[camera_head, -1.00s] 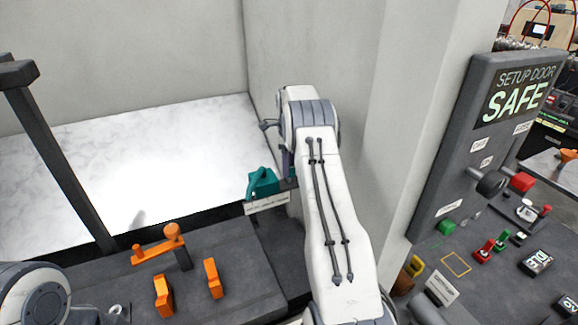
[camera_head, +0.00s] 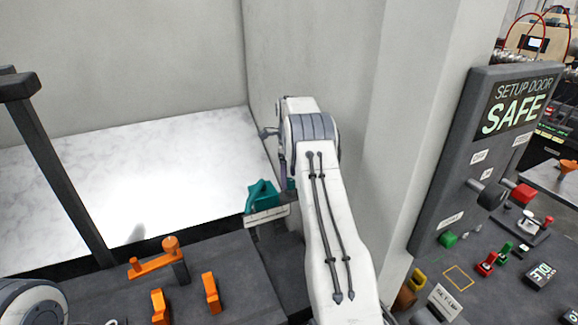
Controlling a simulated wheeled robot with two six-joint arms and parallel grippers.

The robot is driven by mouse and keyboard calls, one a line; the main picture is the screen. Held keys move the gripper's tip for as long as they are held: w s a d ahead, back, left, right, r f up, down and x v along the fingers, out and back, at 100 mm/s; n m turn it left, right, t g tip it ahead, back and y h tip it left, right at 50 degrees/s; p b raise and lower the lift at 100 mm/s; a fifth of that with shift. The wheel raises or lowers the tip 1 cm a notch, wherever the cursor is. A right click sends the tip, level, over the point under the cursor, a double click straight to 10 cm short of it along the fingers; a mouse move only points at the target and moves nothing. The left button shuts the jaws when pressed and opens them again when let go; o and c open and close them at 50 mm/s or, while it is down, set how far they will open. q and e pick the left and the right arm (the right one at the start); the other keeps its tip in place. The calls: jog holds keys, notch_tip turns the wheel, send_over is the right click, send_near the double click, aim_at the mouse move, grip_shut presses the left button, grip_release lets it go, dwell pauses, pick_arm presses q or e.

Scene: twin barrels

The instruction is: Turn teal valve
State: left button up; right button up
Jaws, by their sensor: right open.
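The teal valve (camera_head: 262,196) sits near the middle of the view, at the front edge of the white marbled surface, with a pale label strip below it. Its handle slants upward to the right. My right arm reaches up from the bottom and bends at the top. My right gripper (camera_head: 284,190) is just right of the valve, mostly hidden behind my own arm. I cannot tell whether it touches the valve. My left gripper is not in view; only a rounded part of my left arm shows at the lower left.
An orange lever (camera_head: 156,259) and two orange blocks stand on the dark bench (camera_head: 240,280) at lower left. A dark post rises at left. A control panel (camera_head: 480,150) reading "SETUP DOOR SAFE" stands right, with several knobs and switches. A pale wall (camera_head: 330,60) is close behind my right arm.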

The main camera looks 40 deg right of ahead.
notch_tip(320, 180, up, 9)
jog(key=b, duration=0.1)
jog(key=shift+r, duration=0.2)
dwell(0.5)
